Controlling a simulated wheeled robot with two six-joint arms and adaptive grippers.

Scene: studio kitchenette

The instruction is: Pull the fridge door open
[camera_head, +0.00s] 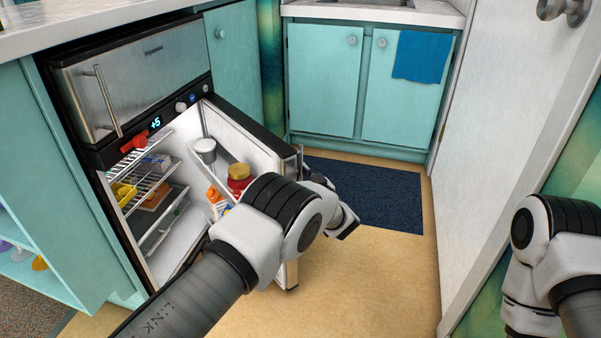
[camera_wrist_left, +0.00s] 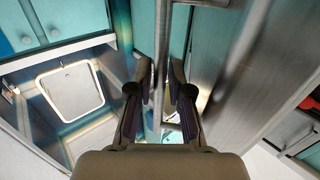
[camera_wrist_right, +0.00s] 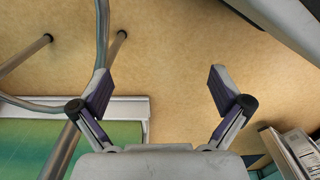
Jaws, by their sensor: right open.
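The fridge door (camera_head: 250,145) stands swung out from the fridge (camera_head: 160,190), with its inner shelves and the lit interior showing. A vertical metal handle (camera_wrist_left: 162,60) runs along the door's outer face in the left wrist view. My left gripper (camera_head: 343,215) is on the outer side of the door. In the left wrist view its fingers (camera_wrist_left: 162,88) are close in on both sides of the handle bar. My left arm hides part of the door in the head view. My right gripper (camera_wrist_right: 160,92) is open and empty, away from the door.
A silver-fronted upper compartment with a handle (camera_head: 120,85) sits above the opening. A dark blue mat (camera_head: 375,195) lies before the teal cabinets (camera_head: 325,80). A white door (camera_head: 490,120) bounds the right; floor (camera_head: 380,280) between is clear.

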